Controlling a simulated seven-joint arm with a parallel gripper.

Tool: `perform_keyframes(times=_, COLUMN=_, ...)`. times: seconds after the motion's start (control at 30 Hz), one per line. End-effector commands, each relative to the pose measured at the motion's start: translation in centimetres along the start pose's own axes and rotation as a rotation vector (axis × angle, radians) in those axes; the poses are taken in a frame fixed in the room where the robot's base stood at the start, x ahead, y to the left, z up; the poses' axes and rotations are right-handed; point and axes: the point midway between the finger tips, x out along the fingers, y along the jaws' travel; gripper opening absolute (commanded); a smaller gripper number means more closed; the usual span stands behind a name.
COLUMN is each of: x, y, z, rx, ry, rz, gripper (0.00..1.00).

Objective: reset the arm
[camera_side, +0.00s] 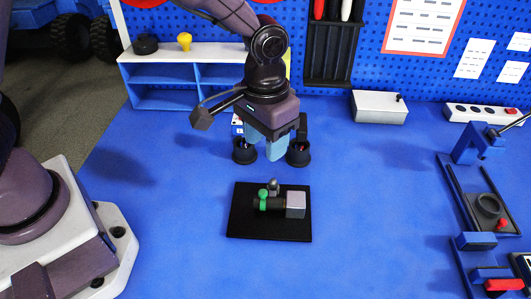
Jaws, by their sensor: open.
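My gripper (262,151) hangs over the blue table, pointing down, with its light-blue fingertips apart and nothing visible between them. It is above and behind a black base plate (270,231) that lies flat on the table. On the plate is a small fixture with a dark bar (270,204), a green part (263,195) at its left end, a grey knob (273,186) behind it and a silver-grey block (295,204) at its right end. The bar looks level. My gripper does not touch the fixture.
A blue shelf (165,97), a grey box (379,107) and a power strip (484,114) line the back. A blue-and-black fixture (470,190) stands at right. Table between is clear.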

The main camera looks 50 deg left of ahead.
Motion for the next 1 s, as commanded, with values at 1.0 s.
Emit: perform_keyframes(times=1.0, x=-11.0, y=-9.5, z=10.5, rx=0.153, ry=0.159, rz=0.025, gripper=0.45)
